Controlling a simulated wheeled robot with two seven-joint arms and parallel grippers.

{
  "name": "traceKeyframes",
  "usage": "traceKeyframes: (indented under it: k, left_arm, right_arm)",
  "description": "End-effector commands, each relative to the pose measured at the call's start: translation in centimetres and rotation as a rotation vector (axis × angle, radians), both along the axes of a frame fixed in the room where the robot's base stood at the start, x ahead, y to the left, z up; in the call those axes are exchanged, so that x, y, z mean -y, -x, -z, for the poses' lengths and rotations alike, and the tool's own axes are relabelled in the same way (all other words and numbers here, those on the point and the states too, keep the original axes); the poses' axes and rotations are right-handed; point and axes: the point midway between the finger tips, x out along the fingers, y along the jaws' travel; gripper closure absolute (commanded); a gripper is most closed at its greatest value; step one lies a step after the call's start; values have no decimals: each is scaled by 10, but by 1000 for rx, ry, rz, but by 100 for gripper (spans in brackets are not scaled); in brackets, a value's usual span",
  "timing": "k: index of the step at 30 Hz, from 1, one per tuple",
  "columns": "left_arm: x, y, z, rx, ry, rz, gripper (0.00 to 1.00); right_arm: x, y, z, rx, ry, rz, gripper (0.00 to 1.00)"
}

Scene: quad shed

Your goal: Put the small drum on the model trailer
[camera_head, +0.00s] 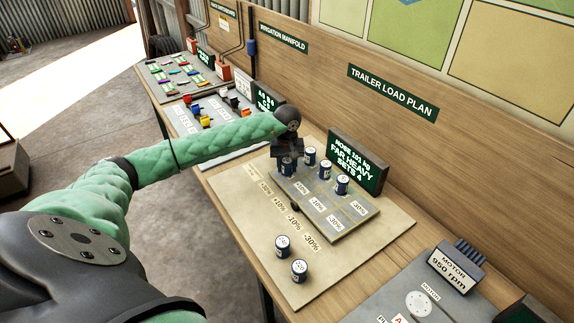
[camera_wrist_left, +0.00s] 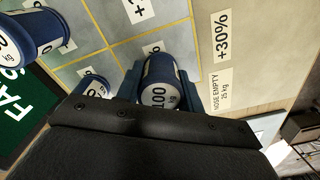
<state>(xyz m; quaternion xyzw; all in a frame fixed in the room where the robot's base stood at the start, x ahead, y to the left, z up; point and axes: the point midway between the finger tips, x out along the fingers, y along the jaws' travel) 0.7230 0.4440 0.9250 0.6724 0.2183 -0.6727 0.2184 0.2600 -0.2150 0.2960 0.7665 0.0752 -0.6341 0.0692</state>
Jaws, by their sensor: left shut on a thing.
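The model trailer (camera_head: 335,229) is a flat grey bed with yellow grid lines and percent labels, lying on a beige board. My left gripper (camera_head: 287,161) is over its far left end, shut on a blue drum with a white top (camera_head: 287,170). In the left wrist view this drum (camera_wrist_left: 160,92) reads 100 kg and sits between the fingers, over or on the grid; I cannot tell whether it touches. Other blue drums stand on the bed, such as one at the back (camera_head: 342,185). Two drums (camera_head: 282,246) (camera_head: 299,271) stand on the board in front of the bed. My right gripper is out of view.
A dark display (camera_head: 357,163) behind the trailer reads NOSE 101 kg, FAR HEAVY, SETS 4. A motor block (camera_head: 456,268) stands to the right. Coloured parts (camera_head: 205,121) lie on a panel to the left. The trailer's front and right cells look clear.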

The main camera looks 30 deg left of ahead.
Motion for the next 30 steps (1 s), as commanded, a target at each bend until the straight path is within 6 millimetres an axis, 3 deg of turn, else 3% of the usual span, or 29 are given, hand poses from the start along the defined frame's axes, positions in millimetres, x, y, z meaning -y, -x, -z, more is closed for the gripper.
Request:
traceKeyframes:
  k: [9,10,12,13,26,30]
  left_arm:
    - [0,0,3,0,0,0,87]
    - [0,0,2,0,0,0,57]
    - [0,0,2,0,0,0,43]
    - [0,0,2,0,0,0,41]
    - [0,0,0,0,0,0,41]
    - [0,0,-2,1,0,0,41]
  right_arm:
    - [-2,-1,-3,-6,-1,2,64]
    - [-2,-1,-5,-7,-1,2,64]
    - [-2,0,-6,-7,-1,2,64]
    - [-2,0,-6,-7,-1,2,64]
    - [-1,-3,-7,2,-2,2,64]
    - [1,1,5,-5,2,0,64]
